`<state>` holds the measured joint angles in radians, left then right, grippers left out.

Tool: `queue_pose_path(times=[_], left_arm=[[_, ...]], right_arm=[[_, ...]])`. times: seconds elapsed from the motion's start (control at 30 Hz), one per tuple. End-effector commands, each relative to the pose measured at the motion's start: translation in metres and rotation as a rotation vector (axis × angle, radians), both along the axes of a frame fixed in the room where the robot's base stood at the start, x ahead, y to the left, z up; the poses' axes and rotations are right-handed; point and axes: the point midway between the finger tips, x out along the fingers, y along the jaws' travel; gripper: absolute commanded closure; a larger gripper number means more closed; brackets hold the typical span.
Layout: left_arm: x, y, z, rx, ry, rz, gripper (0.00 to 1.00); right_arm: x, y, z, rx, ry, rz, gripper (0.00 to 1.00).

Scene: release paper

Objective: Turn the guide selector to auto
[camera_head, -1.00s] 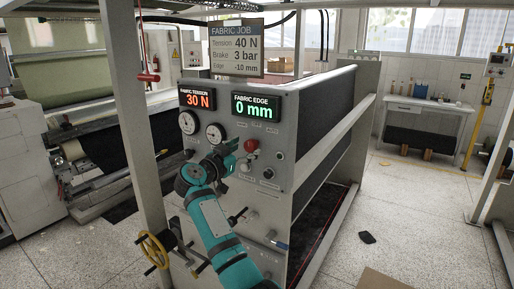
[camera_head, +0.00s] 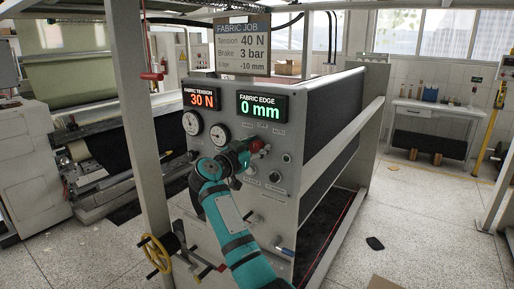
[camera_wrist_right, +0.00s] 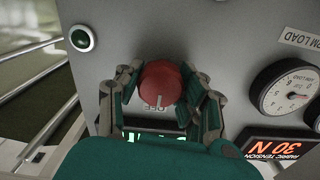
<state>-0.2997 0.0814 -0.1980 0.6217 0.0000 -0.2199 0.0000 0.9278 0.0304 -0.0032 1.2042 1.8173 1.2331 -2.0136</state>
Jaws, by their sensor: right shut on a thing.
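The guide selector is a red round knob (camera_head: 257,145) on the grey control panel (camera_head: 225,118), below the green "FABRIC EDGE 0 mm" display (camera_head: 262,107). My right gripper (camera_head: 250,150) reaches it from the lower left. In the right wrist view, the fingers of my right gripper (camera_wrist_right: 160,92) are closed around both sides of the red knob (camera_wrist_right: 160,82). The knob's white mark points down in that view, at an upside-down label that seems to read OFF. The other position labels are too small or covered to read surely. My left gripper is not in view.
Two round gauges (camera_head: 192,123) and an orange "30 N" display (camera_head: 199,98) are left of the knob. A round button (camera_head: 286,158) and a black knob (camera_head: 275,177) are close by on its right and below. A yellow handwheel (camera_head: 157,252) stands lower left.

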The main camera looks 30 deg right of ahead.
Motion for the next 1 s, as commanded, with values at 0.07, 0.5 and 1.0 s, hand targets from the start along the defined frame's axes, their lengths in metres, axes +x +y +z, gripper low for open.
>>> queue_pose_path(times=[0.07,0.5,1.0], left_arm=[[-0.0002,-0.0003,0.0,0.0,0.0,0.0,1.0],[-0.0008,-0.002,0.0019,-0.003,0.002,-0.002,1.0],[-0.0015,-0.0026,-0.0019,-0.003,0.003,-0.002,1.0]], right_arm=[[0.0001,-0.0001,-0.0004,0.001,0.0,0.0,0.92],[0.0001,0.0007,-0.0008,0.042,-0.091,0.002,0.95],[-0.0007,0.0006,-0.0026,0.198,-0.467,0.001,0.95]])
